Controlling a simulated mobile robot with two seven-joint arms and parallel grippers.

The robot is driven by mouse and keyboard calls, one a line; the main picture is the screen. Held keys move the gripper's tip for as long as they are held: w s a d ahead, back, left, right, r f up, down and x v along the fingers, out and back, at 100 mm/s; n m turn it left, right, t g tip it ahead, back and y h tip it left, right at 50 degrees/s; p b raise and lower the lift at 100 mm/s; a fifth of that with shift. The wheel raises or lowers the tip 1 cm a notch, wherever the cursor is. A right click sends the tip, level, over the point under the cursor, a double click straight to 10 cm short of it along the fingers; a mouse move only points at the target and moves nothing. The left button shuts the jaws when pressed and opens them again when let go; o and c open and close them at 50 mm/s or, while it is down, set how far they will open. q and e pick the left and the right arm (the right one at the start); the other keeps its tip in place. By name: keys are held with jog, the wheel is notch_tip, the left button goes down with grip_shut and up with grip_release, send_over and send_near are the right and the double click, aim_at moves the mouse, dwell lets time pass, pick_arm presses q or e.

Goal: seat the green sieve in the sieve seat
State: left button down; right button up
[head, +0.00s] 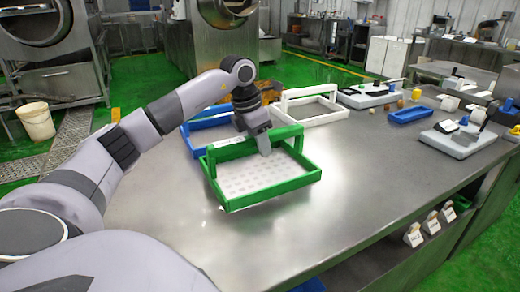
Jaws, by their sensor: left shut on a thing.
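The green sieve (262,192) is a rectangular tray with green walls, a pale perforated floor and a raised green handle bar at its back. It is over the near left part of the steel table, roughly level; I cannot tell whether it touches the tabletop. My left gripper (264,148) comes down from above at the green handle bar and is shut on it. The gripper partly hides the bar. I cannot make out for sure which thing is the sieve seat. My right gripper is not in view.
A blue-framed sieve (191,139) sits just behind the green one, partly hidden by my arm. A white frame (318,119) stands behind to the right. White scales (456,141), a blue tray (408,115) and small items are farther right. The table's middle right (365,175) is clear.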

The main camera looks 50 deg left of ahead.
pick_arm(q)
jog(key=shift+f, duration=0.75)
jog(key=shift+f, duration=0.1)
jog(key=c, duration=1.2)
grip_release()
jog(key=shift+f, duration=0.2)
jog(key=o, duration=0.4)
jog(key=shift+r, duration=0.1)
